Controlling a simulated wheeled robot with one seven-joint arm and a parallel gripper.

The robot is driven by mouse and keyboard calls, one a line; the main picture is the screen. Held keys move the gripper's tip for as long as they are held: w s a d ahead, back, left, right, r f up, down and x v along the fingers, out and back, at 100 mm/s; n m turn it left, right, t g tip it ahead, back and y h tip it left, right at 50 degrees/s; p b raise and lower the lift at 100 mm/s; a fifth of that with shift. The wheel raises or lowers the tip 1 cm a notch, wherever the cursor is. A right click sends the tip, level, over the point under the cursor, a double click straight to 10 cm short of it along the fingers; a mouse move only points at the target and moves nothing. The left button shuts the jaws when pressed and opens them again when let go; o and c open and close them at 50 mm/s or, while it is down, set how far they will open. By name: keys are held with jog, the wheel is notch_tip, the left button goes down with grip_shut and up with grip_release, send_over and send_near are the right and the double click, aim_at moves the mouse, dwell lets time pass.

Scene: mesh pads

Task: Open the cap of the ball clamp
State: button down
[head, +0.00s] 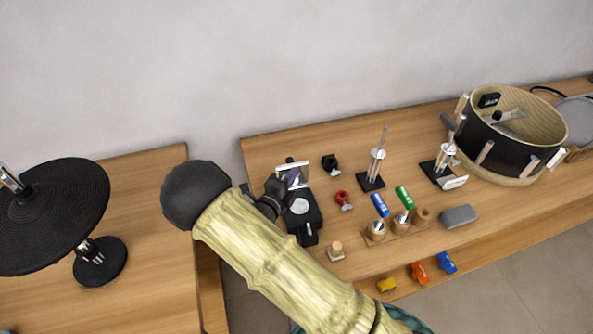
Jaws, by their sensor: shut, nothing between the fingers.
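A black device (306,222) with a pale round disc on top stands near the left end of the right-hand table; I take it for the ball clamp, but cannot be sure. A silvery plate (293,174) in a dark frame is at its far end; I cannot tell whether this is its cap. My gripper (276,186) is black, shut and empty, at the left of the device near the plate. My pale, bamboo-textured arm hides much of it. Whether it touches the device cannot be told.
A small black part (330,163), a red part (343,199) and a wooden-topped piece (336,250) lie close by. Rod stands (371,182), coloured cylinders (380,206) and a round drum (467,141) are farther right. A black disc stand (60,212) occupies the left table.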

aim_at(289, 167)
jog(key=shift+w+a+r+n+g+p, duration=0.2)
jog(key=shift+w+n+g+p, duration=0.25)
jog(key=shift+p, duration=0.3)
jog(key=shift+w+a+r+n+g+p, duration=0.15)
jog(key=shift+w+r+n+g+p, duration=0.1)
jog(key=shift+w+p, duration=0.35)
jog(key=shift+w+a+f+p, duration=0.2)
jog(key=shift+w+p, duration=0.2)
jog(key=shift+w, duration=0.05)
